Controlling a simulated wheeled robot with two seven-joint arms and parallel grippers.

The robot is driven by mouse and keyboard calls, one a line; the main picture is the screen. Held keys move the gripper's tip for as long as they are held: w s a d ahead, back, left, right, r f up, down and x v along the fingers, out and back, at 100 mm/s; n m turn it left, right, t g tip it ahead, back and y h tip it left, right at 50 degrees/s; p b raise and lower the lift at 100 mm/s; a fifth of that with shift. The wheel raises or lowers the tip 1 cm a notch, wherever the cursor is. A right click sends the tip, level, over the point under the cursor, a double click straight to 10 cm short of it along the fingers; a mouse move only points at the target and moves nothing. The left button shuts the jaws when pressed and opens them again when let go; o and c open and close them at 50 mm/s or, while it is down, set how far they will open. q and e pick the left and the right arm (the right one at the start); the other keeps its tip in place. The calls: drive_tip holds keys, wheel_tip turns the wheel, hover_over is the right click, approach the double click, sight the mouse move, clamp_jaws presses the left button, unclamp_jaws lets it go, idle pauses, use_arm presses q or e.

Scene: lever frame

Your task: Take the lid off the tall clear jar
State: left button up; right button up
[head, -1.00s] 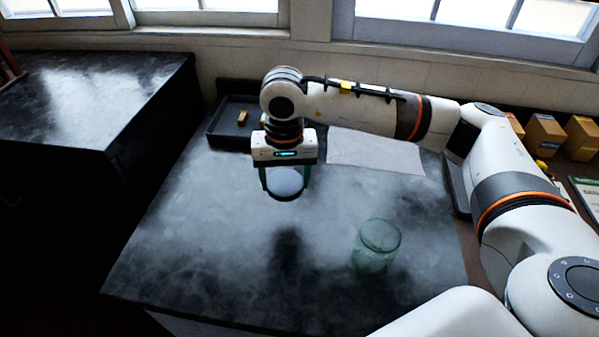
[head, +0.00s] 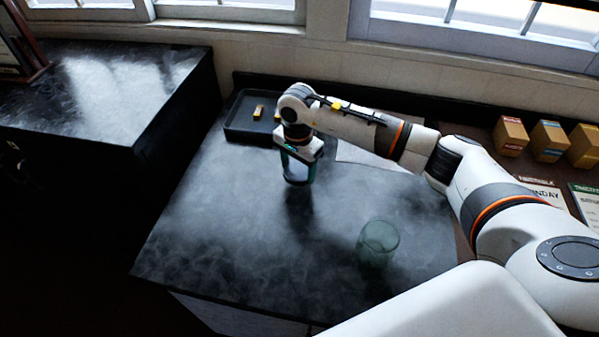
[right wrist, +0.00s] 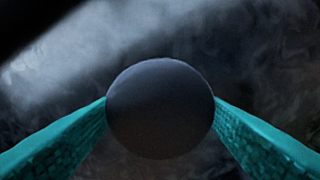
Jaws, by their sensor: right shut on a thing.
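The clear greenish jar (head: 378,244) stands upright on the dark countertop at the lower right of the head view, with its top uncovered. My right gripper (head: 297,177) is well to the left of the jar and farther back. It is shut on the dark round lid (right wrist: 160,108), whose face fills the middle of the right wrist view between the two teal fingers. In the head view the lid is partly hidden by the fingers, and it appears held above the countertop. My left gripper is not in view.
The dark countertop (head: 230,235) is clear around the jar and to its left. A black tray (head: 240,128) with small tan blocks stands at the back left, near the gripper. A pale sheet (head: 365,155) lies behind my right arm. Several boxes (head: 548,140) stand at the far right.

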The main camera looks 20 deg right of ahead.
sight(298, 171)
wheel_tip(298, 171, down, 3)
drive_tip(key=shift+p, duration=0.55)
drive_tip(key=shift+f, duration=0.35)
drive_tip(key=shift+f, duration=0.1)
drive_tip(key=shift+f+b, duration=0.15)
drive_tip(key=shift+b, duration=0.15)
drive_tip(key=o, duration=1.1)
